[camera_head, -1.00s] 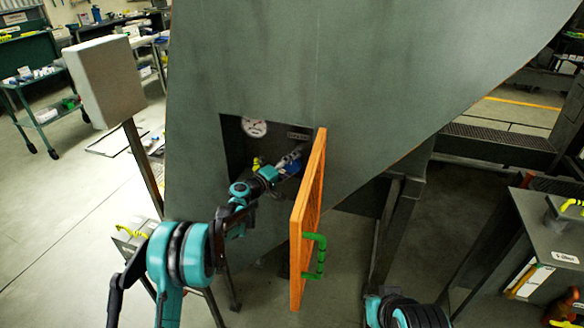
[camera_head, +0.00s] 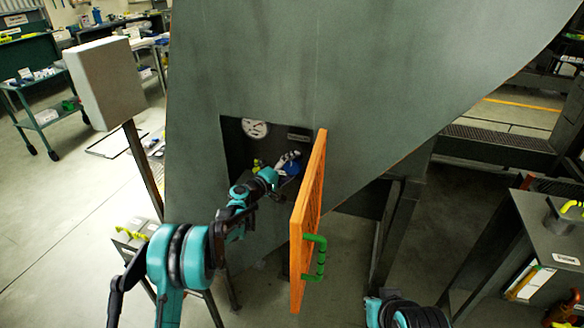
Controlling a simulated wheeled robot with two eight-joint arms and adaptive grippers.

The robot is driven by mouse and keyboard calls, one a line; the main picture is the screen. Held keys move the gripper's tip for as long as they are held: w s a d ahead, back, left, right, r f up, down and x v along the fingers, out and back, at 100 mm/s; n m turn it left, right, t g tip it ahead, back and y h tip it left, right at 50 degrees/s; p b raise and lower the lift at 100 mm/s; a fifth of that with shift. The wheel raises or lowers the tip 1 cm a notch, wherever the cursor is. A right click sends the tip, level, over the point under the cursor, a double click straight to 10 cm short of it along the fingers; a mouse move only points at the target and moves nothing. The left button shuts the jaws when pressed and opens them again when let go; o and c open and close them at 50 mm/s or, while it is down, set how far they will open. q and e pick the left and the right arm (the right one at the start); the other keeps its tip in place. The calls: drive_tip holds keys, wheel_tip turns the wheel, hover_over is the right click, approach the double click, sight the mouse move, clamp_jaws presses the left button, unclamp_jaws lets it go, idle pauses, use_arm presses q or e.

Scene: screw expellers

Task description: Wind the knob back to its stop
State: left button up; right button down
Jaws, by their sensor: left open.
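A blue knob (camera_head: 292,168) shows inside a dark square recess in the big grey-green machine (camera_head: 300,70). My left gripper (camera_head: 288,160) is inside the recess, open, with its fingers at the knob's upper left. Part of the knob is hidden behind the gripper and the door edge, and I cannot tell whether the fingers touch it. A round white gauge (camera_head: 255,128) sits at the top left of the recess. My right gripper does not show; only part of my right arm is at the bottom edge.
An orange door (camera_head: 307,230) with a green handle (camera_head: 318,257) stands open just right of my left arm. A grey box on a post (camera_head: 104,80) stands at the left. A yellow part (camera_head: 257,163) is in the recess left of the knob.

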use_arm(q)
drive_tip(key=shift+s+a, duration=0.1)
drive_tip(key=v, duration=1.1)
drive_tip(key=shift+s+a, duration=0.25)
drive_tip(key=shift+s, duration=0.05)
drive_tip(key=s+r+m+g+y, duration=0.2)
drive_tip(key=s, duration=0.8)
drive_tip(key=s+r+m+g+y, duration=0.2)
drive_tip(key=s+r+m, duration=0.1)
drive_tip(key=s, duration=0.6)
drive_tip(key=s+a+f+m+y, duration=0.1)
drive_tip(key=s+a+f+y, duration=0.1)
drive_tip(key=s, duration=0.5)
drive_tip(key=s+a+f+m+g+y, duration=0.1)
drive_tip(key=s+a+f+y, duration=0.1)
drive_tip(key=s+a, duration=0.2)
drive_tip(key=s+a+f+m+g+y, duration=0.1)
drive_tip(key=s+a+f+y, duration=0.1)
drive_tip(key=s, duration=0.9)
drive_tip(key=shift+a+f+y, duration=0.2)
drive_tip(key=shift+a+y, duration=0.3)
drive_tip(key=shift+a, duration=0.4)
